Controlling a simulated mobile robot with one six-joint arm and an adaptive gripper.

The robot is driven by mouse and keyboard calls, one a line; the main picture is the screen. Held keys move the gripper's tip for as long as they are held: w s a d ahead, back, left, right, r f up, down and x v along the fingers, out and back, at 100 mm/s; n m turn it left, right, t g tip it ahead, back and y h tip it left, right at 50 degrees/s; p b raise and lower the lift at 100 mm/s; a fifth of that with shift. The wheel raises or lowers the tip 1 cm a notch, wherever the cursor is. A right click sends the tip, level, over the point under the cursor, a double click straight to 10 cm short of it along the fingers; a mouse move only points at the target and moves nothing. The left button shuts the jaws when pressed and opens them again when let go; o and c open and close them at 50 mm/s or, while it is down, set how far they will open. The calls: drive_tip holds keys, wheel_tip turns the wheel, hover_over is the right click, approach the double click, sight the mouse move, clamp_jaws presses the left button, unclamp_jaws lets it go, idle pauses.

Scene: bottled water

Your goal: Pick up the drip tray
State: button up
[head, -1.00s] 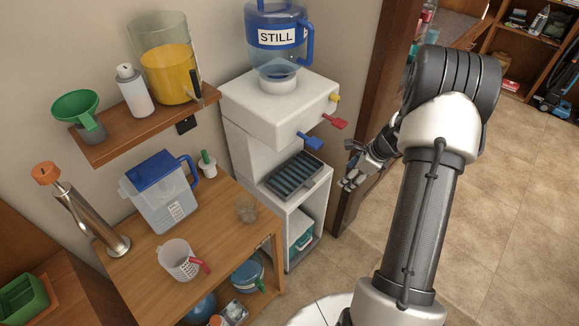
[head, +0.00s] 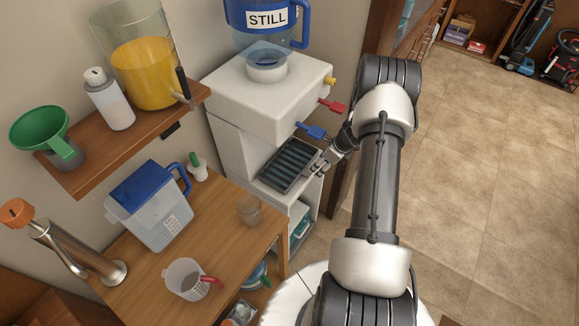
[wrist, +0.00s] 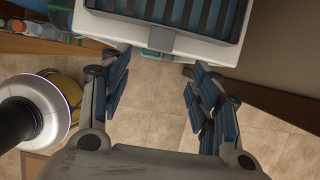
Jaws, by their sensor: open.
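The drip tray (head: 290,164) is a dark slatted tray in a grey frame. It sits on the ledge of the white water dispenser, below the blue and red taps. In the wrist view the drip tray (wrist: 190,14) shows at the top, cut off by the frame edge. My gripper (head: 318,168) is at the tray's right front edge in the head view; I cannot tell whether it touches. In the wrist view my gripper (wrist: 158,75) is open, with its fingers apart and only floor between them, short of the dispenser's front edge.
The white dispenser (head: 255,100) carries a large bottle marked STILL (head: 266,25). The blue tap (head: 310,131) and red tap (head: 332,106) hang above the tray. A wooden table (head: 225,235) with a lidded pitcher (head: 150,215) stands left. Open floor lies right.

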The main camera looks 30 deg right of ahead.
sight(293, 166)
drive_tip(key=b+x, duration=0.2)
drive_tip(key=x, duration=0.7)
drive_tip(key=shift+w+a+f+b, duration=0.1)
drive_tip(key=shift+w+f+b, duration=0.15)
drive_tip(key=shift+w+b, duration=0.05)
drive_tip(key=shift+c, duration=0.6)
clamp_jaws()
